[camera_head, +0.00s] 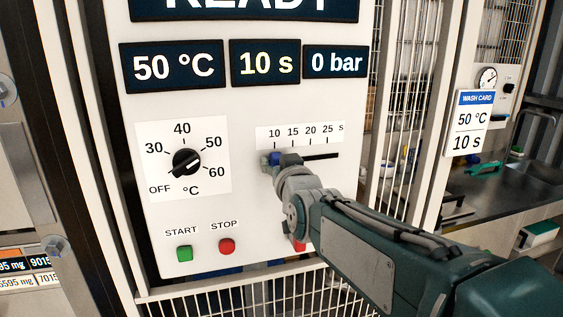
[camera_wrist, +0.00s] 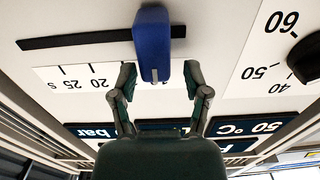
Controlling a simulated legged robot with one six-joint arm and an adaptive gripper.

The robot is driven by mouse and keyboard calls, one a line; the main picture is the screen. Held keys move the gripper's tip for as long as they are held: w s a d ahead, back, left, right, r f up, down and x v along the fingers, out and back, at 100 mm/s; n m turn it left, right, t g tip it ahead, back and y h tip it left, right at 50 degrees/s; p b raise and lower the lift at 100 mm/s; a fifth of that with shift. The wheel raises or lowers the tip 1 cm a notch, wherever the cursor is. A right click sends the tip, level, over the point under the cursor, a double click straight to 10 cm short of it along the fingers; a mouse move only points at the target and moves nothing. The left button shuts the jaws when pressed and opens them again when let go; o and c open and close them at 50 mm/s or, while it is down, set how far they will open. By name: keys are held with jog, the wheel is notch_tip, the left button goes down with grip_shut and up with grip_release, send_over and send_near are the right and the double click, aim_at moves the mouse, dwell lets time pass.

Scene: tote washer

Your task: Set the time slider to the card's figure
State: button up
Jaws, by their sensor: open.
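The time slider has a blue knob (camera_wrist: 152,42) on a dark slot (camera_head: 320,156) under a scale marked 10, 15, 20, 25 s. In the head view the knob (camera_head: 275,158) stands at the slot's left end, by the 10 mark, partly hidden by my gripper (camera_head: 283,161). The time display (camera_head: 265,64) reads 10 s. The wash card (camera_head: 468,122) reads 50 °C and 10 s. In the wrist view, turned upside down, my gripper (camera_wrist: 160,78) is open, one finger either side of the knob's end, with gaps on both sides.
A black temperature dial (camera_head: 186,161) is left of the slider. Green START (camera_head: 184,253) and red STOP (camera_head: 227,246) buttons sit below it. Another red button (camera_head: 300,246) is partly hidden by my arm. Displays read 50 °C (camera_head: 174,67) and 0 bar (camera_head: 335,62).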

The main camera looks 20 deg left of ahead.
jog(key=shift+w+a+f, duration=0.1)
jog(key=shift+a+f, duration=0.05)
jog(key=shift+a, duration=0.35)
jog(key=shift+d, duration=0.35)
jog(key=v, duration=1.1)
jog(key=shift+s+a, duration=0.2)
jog(key=shift+s, duration=0.25)
jog(key=shift+f, duration=0.1)
jog(key=s+d+f+m+g+h, duration=0.1)
jog(key=s+d+f+g+h, duration=0.15)
jog(key=d+f, duration=0.35)
jog(key=s+d+f+m+g+h, duration=0.1)
jog(key=d+f+h, duration=0.2)
jog(key=d, duration=0.5)
jog(key=s+d+f+m+g+h, duration=0.4)
jog(key=s+d+f+g, duration=0.2)
jog(key=s+d+f, duration=0.4)
jog(key=s+d, duration=0.2)
jog(key=s, duration=0.1)
jog(key=shift+f, duration=0.3)
